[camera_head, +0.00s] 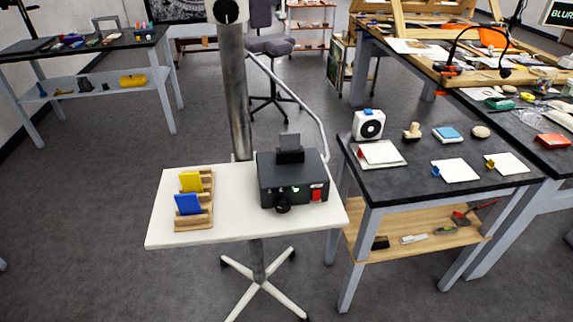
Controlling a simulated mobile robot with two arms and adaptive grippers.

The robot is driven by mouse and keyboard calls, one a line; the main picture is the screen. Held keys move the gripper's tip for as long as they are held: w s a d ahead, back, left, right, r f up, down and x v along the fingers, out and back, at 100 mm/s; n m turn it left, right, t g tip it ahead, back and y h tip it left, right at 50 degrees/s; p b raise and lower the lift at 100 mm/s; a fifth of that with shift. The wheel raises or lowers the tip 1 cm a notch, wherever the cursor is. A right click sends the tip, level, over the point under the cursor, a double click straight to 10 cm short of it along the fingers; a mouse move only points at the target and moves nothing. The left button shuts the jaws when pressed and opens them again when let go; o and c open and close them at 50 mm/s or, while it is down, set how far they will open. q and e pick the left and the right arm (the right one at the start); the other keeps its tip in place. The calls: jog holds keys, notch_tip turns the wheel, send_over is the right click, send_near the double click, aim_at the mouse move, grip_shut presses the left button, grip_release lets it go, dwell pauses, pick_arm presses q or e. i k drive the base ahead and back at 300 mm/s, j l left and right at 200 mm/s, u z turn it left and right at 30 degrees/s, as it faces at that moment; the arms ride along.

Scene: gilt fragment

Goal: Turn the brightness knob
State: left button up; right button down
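A dark box-shaped device (266,182) stands on the right part of a small white table (232,222). A round black knob (282,205) sits low on its front face. A small green light (295,189) and a red switch (317,193) are to the right of the knob. The knob's pointer or marking is too small to read. The device looks like the task's brightness control, but no label is readable. Neither my left nor my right gripper is in view, and nothing touches the knob.
A wooden rack (207,218) with yellow and blue cards stands left of the device. A grey pole (236,90) rises behind the table, and a pale cable curves beside it. A black-topped bench (430,200) with small items stands close on the right.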

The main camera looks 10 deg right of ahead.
aim_at(282, 205)
jog(key=u, duration=0.25)
jog(key=i+l+u, duration=0.1)
jog(key=l+u, duration=0.65)
jog(key=u, duration=0.15)
jog(key=l+u, duration=0.5)
jog(key=j, duration=0.1)
